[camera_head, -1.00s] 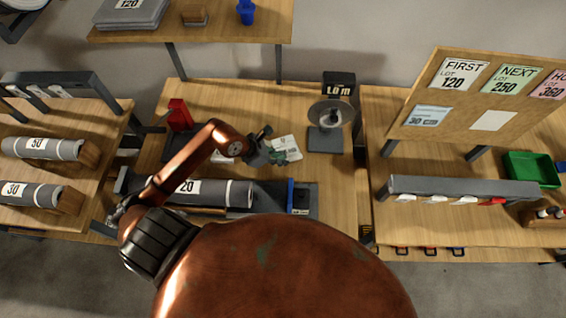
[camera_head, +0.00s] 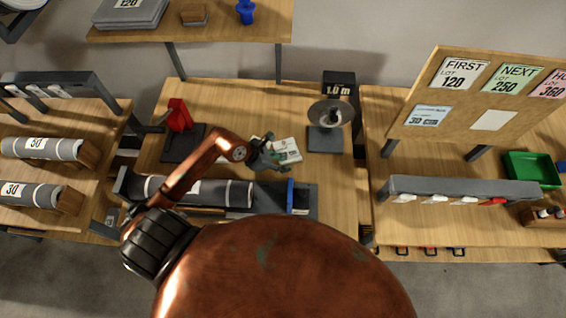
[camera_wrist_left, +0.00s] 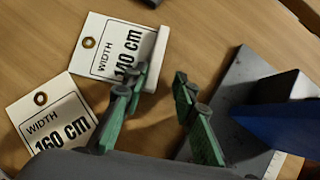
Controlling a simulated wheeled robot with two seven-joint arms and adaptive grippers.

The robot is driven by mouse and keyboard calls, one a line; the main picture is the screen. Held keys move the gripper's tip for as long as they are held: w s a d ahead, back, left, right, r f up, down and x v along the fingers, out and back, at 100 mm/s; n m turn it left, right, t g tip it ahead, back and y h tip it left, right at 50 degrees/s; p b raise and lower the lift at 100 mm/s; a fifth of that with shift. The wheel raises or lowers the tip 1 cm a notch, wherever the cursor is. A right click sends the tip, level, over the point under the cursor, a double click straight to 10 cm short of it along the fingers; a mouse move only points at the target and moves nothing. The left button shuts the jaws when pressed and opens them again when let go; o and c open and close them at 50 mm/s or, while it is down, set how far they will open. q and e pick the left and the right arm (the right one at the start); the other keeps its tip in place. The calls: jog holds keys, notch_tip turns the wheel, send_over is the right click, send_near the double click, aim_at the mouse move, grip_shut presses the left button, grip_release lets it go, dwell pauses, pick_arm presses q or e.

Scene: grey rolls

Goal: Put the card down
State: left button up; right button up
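Two white cards lie on the workbench. The left wrist view shows a "WIDTH 140 cm" card (camera_wrist_left: 108,45) and, nearer the lower left, a "WIDTH 160 cm" card (camera_wrist_left: 48,120). In the head view the cards form a small pale patch (camera_head: 286,151). My left gripper (camera_wrist_left: 161,85), with green finger pads, is open just above the bench beside the cards. Bare wood shows between its fingers. Its left finger covers part of the 140 card's print; I cannot tell if it touches. It also shows in the head view (camera_head: 275,149). My right gripper is out of view.
A grey roll (camera_head: 225,192) lies below my left arm, with a blue upright piece (camera_head: 290,196) at its right end. A round-headed stand (camera_head: 325,137) is right of the cards. A red object (camera_head: 180,116) stands left. Bare wood lies behind the cards.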

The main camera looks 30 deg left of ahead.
pick_arm(q)
jog(key=v, duration=1.2)
jog(key=shift+r, duration=0.15)
jog(key=shift+p, duration=0.3)
